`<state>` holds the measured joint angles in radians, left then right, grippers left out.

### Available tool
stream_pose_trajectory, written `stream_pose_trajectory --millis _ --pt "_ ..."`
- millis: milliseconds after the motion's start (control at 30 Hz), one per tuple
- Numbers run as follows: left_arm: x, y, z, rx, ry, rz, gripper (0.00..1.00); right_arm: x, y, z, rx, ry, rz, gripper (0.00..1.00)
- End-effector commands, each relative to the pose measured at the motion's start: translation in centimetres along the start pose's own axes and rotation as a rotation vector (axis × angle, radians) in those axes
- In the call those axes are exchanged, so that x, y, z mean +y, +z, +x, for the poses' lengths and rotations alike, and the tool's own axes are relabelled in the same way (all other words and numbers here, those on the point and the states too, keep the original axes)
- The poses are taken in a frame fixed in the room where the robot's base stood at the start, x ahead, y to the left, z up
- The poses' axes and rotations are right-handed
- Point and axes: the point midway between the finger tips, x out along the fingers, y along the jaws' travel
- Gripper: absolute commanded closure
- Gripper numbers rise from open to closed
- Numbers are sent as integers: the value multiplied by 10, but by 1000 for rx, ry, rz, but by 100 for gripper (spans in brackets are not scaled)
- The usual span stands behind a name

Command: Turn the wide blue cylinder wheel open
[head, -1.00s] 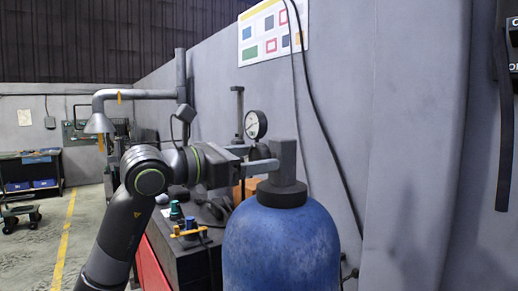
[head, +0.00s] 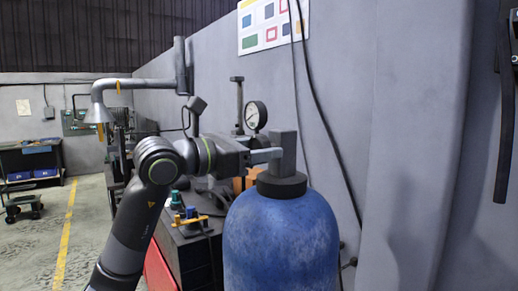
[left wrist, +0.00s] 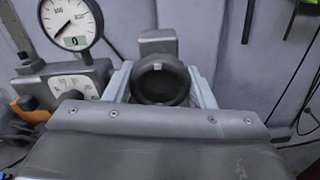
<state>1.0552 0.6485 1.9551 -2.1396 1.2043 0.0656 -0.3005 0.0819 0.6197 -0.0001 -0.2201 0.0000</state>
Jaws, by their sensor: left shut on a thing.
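The wide blue cylinder (head: 282,240) stands upright at the lower middle of the head view. On its dark collar (head: 282,186) sits a grey valve block (head: 284,150), which also shows behind the wheel in the left wrist view (left wrist: 158,42). My left gripper (head: 266,156) reaches in from the left at the block's height. The left wrist view shows the dark round wheel (left wrist: 160,88), with a small light mark near its top, between my two pale fingers. My left gripper is shut on it. In the head view the wheel is hidden by the gripper. My right gripper is not in view.
A pressure gauge (head: 256,115) stands just behind my left gripper. A dark bench (head: 198,238) with small coloured fittings is left of the cylinder. The grey wall (head: 345,100) with hanging black cables is close behind. Open floor with a yellow line (head: 66,230) lies far left.

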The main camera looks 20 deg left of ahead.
Motion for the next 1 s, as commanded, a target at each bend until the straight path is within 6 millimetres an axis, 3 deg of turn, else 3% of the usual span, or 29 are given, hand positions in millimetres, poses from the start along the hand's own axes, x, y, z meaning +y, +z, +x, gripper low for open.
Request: stream_pose_trajectory --millis 367,1000 --pt "0 -1 0 -3 1 -104 72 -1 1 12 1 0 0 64" --pt "0 -2 0 -3 1 -677 72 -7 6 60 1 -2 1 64"
